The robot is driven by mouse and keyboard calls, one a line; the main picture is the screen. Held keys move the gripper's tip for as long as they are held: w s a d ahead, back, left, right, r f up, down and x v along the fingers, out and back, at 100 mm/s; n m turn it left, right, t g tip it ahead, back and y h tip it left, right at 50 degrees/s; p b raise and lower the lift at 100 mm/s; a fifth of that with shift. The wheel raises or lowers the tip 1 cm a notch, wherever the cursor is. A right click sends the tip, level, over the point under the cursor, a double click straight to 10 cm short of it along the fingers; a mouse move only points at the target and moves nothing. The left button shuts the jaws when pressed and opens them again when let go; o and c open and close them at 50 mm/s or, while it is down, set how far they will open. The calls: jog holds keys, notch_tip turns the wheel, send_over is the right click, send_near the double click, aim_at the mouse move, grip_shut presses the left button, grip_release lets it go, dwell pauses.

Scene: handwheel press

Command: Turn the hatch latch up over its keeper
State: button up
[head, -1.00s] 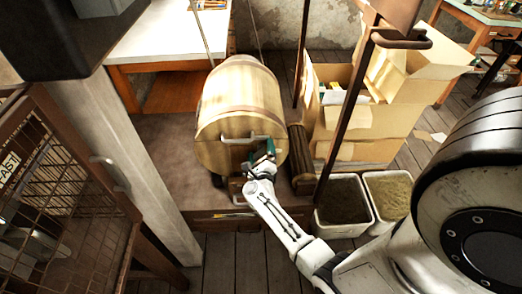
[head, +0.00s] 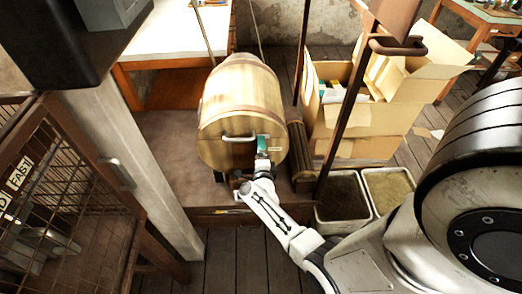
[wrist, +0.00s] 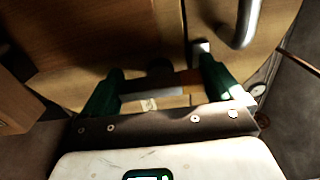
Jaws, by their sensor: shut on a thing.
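The wooden barrel (head: 240,95) lies with its round hatch end facing me. A curved metal handle (head: 240,139) crosses the hatch; it also shows at the top right of the wrist view (wrist: 243,22). My gripper (head: 263,148) is at the lower right of the hatch, just right of and below the handle. In the wrist view its green fingers (wrist: 158,88) stand either side of a short bar, which looks like the hatch latch (wrist: 160,88), and are shut on it. A small pale metal block (wrist: 200,47) sits by the right finger, perhaps the keeper. The latch's angle is hard to tell in the shadow.
A wire cage (head: 70,190) and a pale post (head: 130,165) stand at the left. Two bins (head: 343,200) and an open cardboard box (head: 370,115) stand at the right. A dark upright bar (head: 345,115) rises near the barrel's right. Planked floor lies in front.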

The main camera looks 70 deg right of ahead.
jog(key=shift+a+f, duration=0.1)
dwell(0.5)
jog(key=o, duration=0.7)
jog(key=shift+a, duration=0.1)
jog(key=p+v, duration=0.1)
jog(key=v, duration=0.9)
jog(key=shift+s+a, duration=0.15)
jog(key=shift+a, duration=0.15)
